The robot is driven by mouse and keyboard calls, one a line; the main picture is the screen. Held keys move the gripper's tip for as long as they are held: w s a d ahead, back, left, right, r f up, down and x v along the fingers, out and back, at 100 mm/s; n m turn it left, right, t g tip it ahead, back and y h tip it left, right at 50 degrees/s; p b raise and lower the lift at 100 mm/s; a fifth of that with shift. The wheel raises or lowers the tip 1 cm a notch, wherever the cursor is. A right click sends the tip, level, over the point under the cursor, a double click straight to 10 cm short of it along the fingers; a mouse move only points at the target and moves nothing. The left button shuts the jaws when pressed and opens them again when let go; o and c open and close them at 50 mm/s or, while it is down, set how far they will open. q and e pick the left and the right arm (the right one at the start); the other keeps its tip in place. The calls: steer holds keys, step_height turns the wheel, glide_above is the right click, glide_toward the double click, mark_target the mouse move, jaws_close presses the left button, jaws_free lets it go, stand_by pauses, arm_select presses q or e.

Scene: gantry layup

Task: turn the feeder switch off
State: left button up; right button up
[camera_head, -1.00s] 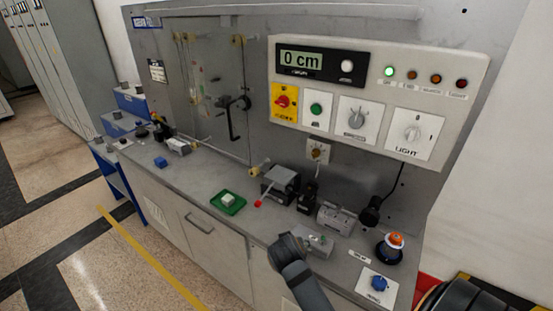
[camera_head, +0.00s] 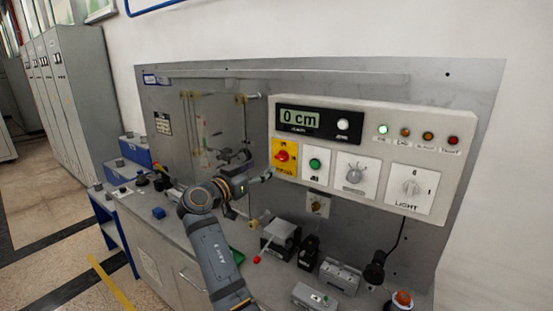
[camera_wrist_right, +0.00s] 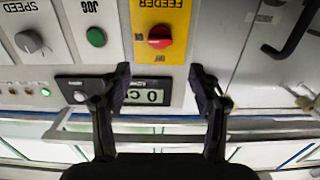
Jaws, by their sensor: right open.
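The feeder switch (camera_head: 283,156) is a red knob on a yellow plate at the left of the control panel. The right wrist view shows it upside down, with the red knob (camera_wrist_right: 160,37) beyond the fingertips. My right gripper (camera_head: 268,175) is just left of and below the yellow plate in the head view. In the right wrist view its fingers (camera_wrist_right: 160,76) are spread apart and empty, roughly lined up with the knob but not touching it. The knob's exact setting is too small to tell. My left gripper is not in view.
The panel also carries a display (camera_head: 304,118) reading 0 cm, a green jog button (camera_head: 315,163), a speed knob (camera_head: 355,173) and a light switch (camera_head: 411,188). A black handle (camera_wrist_right: 292,34) is beside the feeder plate. Grey devices (camera_head: 341,273) stand on the bench below.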

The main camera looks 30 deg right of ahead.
mark_target(279, 157)
steer(key=p+x, duration=0.4)
steer(key=x, duration=0.4)
steer(key=shift+d+r, duration=0.2)
steer(key=shift+d, duration=0.05)
steer(key=shift+w+d+f, duration=0.2)
steer(key=shift+w+d, duration=0.05)
steer(key=shift+d, duration=0.15)
steer(key=shift+c, duration=0.2)
